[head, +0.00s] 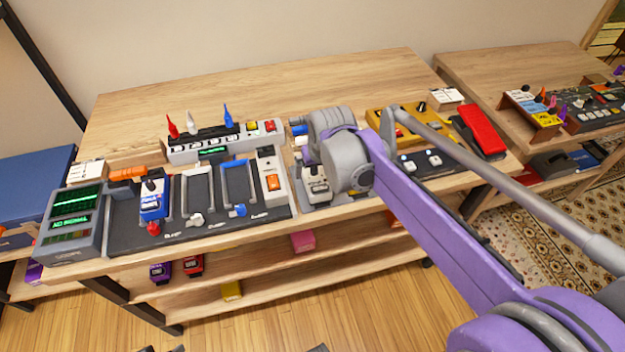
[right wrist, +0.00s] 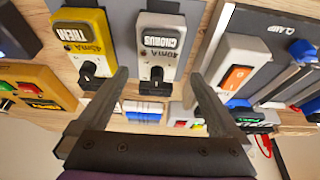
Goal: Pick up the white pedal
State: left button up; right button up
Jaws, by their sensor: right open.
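The white pedal (right wrist: 160,48), labelled CHORUS with a black knob, shows upside down in the right wrist view. In the head view the white pedal (head: 316,188) stands on a grey board, partly covered by my right arm. My right gripper (right wrist: 156,76) is open and empty. In the wrist view its two fingers appear on either side of the pedal's knob end, with no clear contact. In the head view the fingertips are hidden by my wrist. My left gripper is not in view.
A yellow pedal (right wrist: 84,42) stands close beside the white one. A white switch unit with an orange rocker (right wrist: 238,75) is on the other side. A red pedal (head: 482,130) stands right. The table's back (head: 240,85) is clear.

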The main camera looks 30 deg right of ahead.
aim_at(315, 175)
jog(key=b+x, duration=0.1)
jog(key=x, duration=0.5)
jog(key=shift+w+d+f, duration=0.1)
jog(key=shift+d+f, duration=0.05)
jog(key=shift+d, duration=0.05)
grip_shut()
